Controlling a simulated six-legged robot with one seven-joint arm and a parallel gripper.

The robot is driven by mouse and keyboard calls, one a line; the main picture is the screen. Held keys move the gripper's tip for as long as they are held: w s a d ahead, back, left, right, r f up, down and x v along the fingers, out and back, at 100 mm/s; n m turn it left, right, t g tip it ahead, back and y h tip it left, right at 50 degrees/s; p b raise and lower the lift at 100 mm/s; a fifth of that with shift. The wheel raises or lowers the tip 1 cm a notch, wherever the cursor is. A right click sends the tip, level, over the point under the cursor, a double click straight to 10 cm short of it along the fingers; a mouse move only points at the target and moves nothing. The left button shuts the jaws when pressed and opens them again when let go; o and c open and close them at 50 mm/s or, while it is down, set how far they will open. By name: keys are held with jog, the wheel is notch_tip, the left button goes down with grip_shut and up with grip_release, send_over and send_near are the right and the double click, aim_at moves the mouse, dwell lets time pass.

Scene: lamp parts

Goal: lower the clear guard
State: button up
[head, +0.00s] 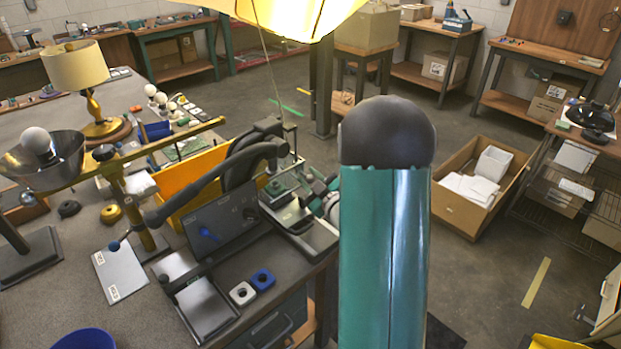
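I cannot pick out a clear guard for certain. A small bench machine (287,208) with a green top and a dark base stands at the right edge of the near bench. A dark panel with a blue mark (222,228) stands beside the machine. My gripper is not in view.
The near bench (130,318) carries a brass table lamp (92,90), a metal bowl-shaped lamp (42,155), a yellow bin (190,185), and white and blue square parts (243,293). A cardboard box (484,185) sits on the floor at right. Open floor (480,290) lies before it.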

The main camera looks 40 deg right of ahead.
jog(key=shift+s, duration=0.1)
jog(key=s, duration=1.3)
jog(key=shift+s+a, duration=0.3)
jog(key=shift+a, duration=0.1)
